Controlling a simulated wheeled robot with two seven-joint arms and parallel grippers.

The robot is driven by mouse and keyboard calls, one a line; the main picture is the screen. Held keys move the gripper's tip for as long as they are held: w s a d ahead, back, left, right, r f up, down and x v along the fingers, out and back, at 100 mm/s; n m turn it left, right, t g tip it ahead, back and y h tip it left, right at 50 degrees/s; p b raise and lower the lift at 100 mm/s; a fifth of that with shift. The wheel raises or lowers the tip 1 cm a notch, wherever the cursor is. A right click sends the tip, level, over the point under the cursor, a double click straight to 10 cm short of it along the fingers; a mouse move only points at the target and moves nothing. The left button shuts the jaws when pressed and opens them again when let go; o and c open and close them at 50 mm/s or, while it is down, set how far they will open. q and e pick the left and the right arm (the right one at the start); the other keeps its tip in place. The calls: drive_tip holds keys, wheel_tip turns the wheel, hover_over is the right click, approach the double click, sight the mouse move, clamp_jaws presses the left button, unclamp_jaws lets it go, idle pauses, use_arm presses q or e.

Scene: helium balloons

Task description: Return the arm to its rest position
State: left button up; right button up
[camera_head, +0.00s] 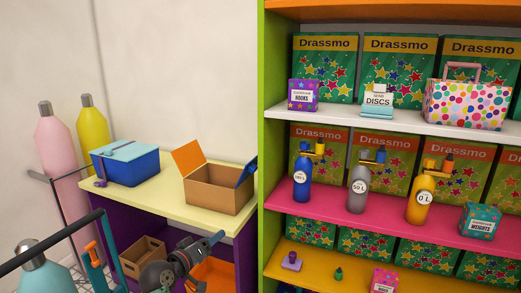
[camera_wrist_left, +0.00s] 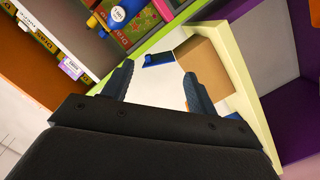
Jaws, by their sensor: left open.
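My left gripper (camera_head: 214,240) is low in the middle of the head view, in front of the cream-topped table (camera_head: 150,199) and below the open cardboard box (camera_head: 216,190). The left wrist view shows its two dark fingers (camera_wrist_left: 158,90) spread apart with nothing between them. The cardboard box also shows beyond the fingertips in that view (camera_wrist_left: 204,66). A dark blue piece (camera_head: 246,173) is at the box's right side. My right gripper is not in view.
A blue box with a light-blue lid (camera_head: 130,167) stands on the table. The green-framed shelf (camera_head: 262,120) rises close on the right, with bottles such as the blue bottle (camera_head: 301,184). Pink (camera_head: 62,150) and yellow (camera_head: 92,130) gas cylinders stand at the left, behind a dark handle rail (camera_head: 50,240).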

use_arm(q)
drive_tip(key=s+f+m+g+y+p, duration=0.1)
drive_tip(key=s+f+g, duration=0.3)
drive_tip(key=s+f, duration=0.4)
drive_tip(key=s+f+m+g+y+p, duration=0.1)
drive_tip(key=s+f+g+y, duration=0.2)
drive_tip(key=s+f, duration=0.6)
drive_tip(key=s+d+f+m+g+y+p, duration=0.1)
drive_tip(key=s+f+g, duration=0.4)
drive_tip(key=s, duration=2.1)
wheel_tip(320, 180, down, 4)
drive_tip(key=shift+s+f+m+g+y, duration=0.2)
drive_tip(key=shift+f+m+g+y, duration=0.1)
drive_tip(key=shift+m+y, duration=0.4)
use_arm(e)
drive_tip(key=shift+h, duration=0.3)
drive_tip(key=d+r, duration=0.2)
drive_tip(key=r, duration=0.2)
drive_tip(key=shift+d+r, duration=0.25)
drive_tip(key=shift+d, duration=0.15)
